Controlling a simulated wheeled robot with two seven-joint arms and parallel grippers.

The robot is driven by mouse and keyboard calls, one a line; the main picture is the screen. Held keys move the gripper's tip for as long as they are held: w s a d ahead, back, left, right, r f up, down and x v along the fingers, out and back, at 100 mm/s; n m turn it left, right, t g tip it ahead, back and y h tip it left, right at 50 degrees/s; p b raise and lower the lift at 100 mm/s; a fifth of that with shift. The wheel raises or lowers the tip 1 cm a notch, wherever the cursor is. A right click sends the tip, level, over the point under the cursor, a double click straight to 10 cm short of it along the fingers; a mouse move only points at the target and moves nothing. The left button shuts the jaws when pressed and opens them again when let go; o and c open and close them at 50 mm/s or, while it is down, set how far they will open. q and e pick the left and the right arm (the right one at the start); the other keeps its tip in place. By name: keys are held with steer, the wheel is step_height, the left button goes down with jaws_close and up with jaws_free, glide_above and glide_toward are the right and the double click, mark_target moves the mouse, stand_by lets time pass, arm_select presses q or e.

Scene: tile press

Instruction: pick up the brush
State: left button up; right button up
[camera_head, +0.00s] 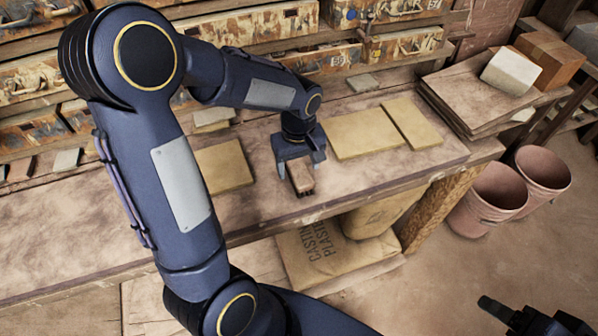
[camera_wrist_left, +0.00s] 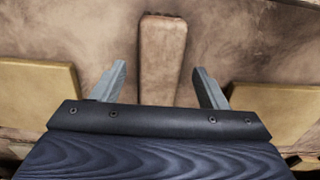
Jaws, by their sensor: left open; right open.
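The brush (camera_head: 301,178) is a small brown block with dark bristles at its near end, lying on the workbench near its front edge. My left gripper (camera_head: 302,167) is over the brush, with its jaws apart on either side. In the left wrist view the brush (camera_wrist_left: 162,60) stretches away between the two open fingers of my left gripper (camera_wrist_left: 160,85), with a gap on each side. I cannot tell how high the fingers are above the bench. My right gripper (camera_head: 500,308) shows only partly at the lower right, dark and away from the bench.
Yellowish tiles (camera_head: 222,167) (camera_head: 362,134) lie on the workbench (camera_head: 350,183) on both sides of my left gripper. Stacked boards (camera_head: 455,100) are at the right end. Pink buckets (camera_head: 490,198) and plaster sacks (camera_head: 325,255) stand below. Storage drawers (camera_head: 262,25) line the back.

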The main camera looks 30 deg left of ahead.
arm_select(q)
steer(key=shift+f, duration=1.35)
steer(key=c, duration=1.2)
steer(key=shift+w+r, duration=0.1)
steer(key=shift+r, duration=0.4)
step_height(320, 180, up, 2)
steer(key=shift+r, duration=0.2)
steer(key=s+r, duration=0.1)
steer(key=r, duration=0.1)
steer(key=s+d+r, duration=0.1)
steer(key=s, duration=0.1)
steer(key=s+d+r, duration=0.1)
steer(key=r, duration=0.1)
steer(key=shift+s+d+r+b, duration=0.2)
steer(key=shift+r+b, duration=0.1)
steer(key=shift+b, duration=0.05)
steer(key=s+d+r+b, duration=0.1)
steer(key=s+d+r, duration=0.3)
steer(key=s, duration=0.4)
steer(key=shift+s, duration=0.2)
